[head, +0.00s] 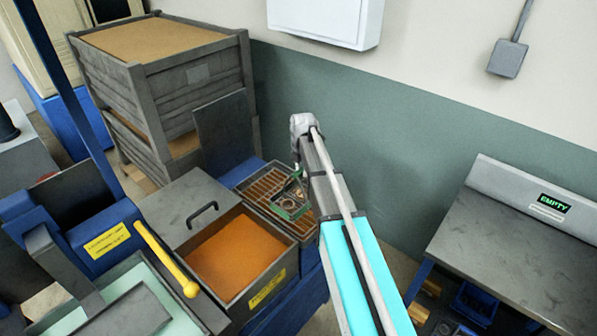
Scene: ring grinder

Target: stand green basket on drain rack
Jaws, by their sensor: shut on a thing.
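The green basket (289,212) is at the centre of the head view, with a dark or metallic thing inside it. It is over the drain rack (256,190), a set of brown slats in a grey frame behind the orange-filled tank. My gripper (298,177) is small and partly hidden by my own arm; it is shut on the basket from above. I cannot tell whether the basket touches the slats or hangs just above them. My arm hides part of the rack's right side.
The open tank (287,288) of orange liquid stands in front of the rack, beside a grey lid with a handle (203,213). A yellow lever (165,259) is at left. Stacked grey crates (190,88) rise behind. A bench (505,262) with an EMPTY sign is at right.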

